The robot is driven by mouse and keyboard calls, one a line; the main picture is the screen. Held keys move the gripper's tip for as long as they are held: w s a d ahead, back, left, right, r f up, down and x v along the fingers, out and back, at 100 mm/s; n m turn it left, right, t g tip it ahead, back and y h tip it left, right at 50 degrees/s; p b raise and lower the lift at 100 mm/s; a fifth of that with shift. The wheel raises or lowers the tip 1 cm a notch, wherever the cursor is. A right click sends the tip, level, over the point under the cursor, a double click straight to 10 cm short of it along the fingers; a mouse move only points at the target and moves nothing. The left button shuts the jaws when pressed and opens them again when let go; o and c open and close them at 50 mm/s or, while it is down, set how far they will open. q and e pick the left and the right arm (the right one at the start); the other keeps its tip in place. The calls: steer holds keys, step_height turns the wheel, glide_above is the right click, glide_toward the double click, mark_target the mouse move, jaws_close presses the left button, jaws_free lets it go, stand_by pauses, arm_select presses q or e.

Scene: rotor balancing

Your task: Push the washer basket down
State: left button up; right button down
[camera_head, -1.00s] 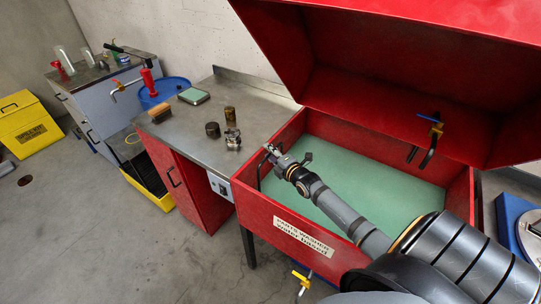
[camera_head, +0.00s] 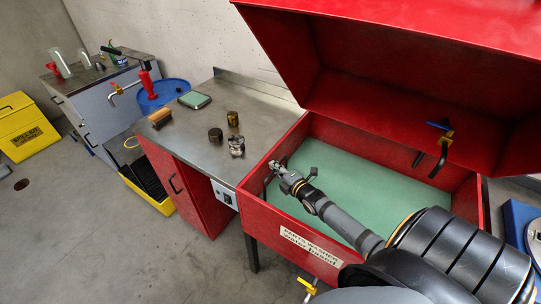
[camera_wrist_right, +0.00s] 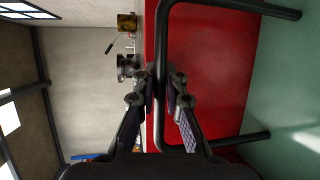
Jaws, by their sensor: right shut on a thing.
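The red parts washer tank (camera_head: 293,228) stands open, with flat green liquid (camera_head: 375,190) inside. My right gripper (camera_head: 277,166) is inside its left end, close to the left wall. In the right wrist view my right gripper (camera_wrist_right: 166,97) is shut on a dark tubular bar, the washer basket's handle (camera_wrist_right: 238,6). The bar runs between the fingers and bends across the red wall toward the liquid. The rest of the basket is hidden under the liquid or behind my arm. My left gripper is not in view.
The raised red lid (camera_head: 390,75) hangs over the tank. A tap with a blue lever (camera_head: 440,127) is at the right.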

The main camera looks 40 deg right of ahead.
steer(key=shift+s+f, duration=0.15)
steer(key=shift+f, duration=0.3)
steer(key=c, duration=1.6)
jaws_free()
steer(key=shift+s, duration=0.15)
steer(key=shift+o, duration=1)
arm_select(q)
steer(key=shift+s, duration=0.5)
arm_select(e)
steer(key=shift+r, duration=0.15)
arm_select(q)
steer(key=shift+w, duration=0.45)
arm_select(e)
steer(key=s+r, duration=0.2)
steer(key=s, duration=0.9)
steer(key=shift+s, duration=0.35)
steer(key=shift+r, duration=0.1)
